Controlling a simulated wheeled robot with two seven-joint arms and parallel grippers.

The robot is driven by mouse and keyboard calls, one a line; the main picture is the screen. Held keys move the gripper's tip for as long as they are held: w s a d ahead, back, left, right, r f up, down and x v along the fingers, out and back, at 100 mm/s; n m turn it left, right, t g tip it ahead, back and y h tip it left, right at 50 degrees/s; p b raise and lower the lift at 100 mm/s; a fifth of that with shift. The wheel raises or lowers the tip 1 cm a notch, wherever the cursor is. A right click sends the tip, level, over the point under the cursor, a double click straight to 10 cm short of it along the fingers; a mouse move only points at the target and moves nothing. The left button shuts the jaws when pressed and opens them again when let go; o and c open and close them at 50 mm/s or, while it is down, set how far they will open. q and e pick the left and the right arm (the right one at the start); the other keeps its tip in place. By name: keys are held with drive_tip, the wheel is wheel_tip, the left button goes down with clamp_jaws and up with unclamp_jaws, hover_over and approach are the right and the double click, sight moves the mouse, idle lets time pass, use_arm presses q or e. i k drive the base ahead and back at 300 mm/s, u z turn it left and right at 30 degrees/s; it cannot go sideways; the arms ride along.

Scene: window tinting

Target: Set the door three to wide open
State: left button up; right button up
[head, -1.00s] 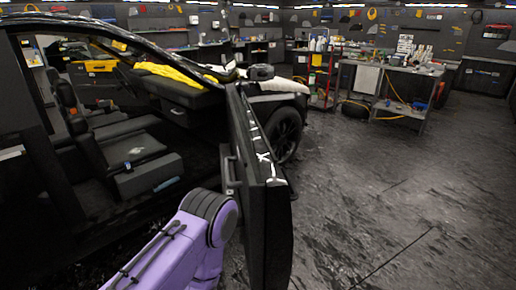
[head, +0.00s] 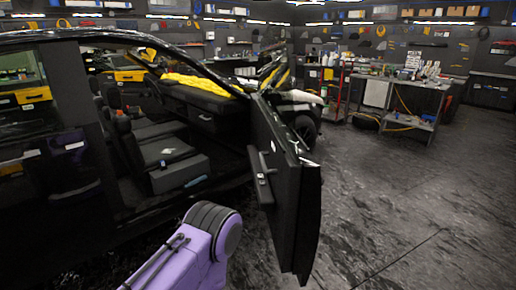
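The black car door (head: 287,190) stands swung out from the car body, its inner side with a handle (head: 264,178) facing left. The door opening shows the seats (head: 175,165) inside. A purple arm of mine (head: 190,250) reaches in from the bottom, left of the door and apart from it in the picture. Neither gripper shows, so I cannot tell whether anything touches the door. The door's outer face is mostly turned away.
The car's front wheel (head: 306,130) is behind the door. A red cart (head: 335,97) and a metal worktable (head: 400,105) stand at the back. The dark floor (head: 400,200) right of the door is clear.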

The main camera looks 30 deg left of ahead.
sight(290, 198)
drive_tip(key=u, duration=0.85)
drive_tip(key=i, duration=1)
drive_tip(key=z, duration=0.05)
drive_tip(key=k, duration=1.15)
drive_tip(key=z, duration=0.75)
drive_tip(key=i, duration=1.25)
drive_tip(key=u, duration=0.25)
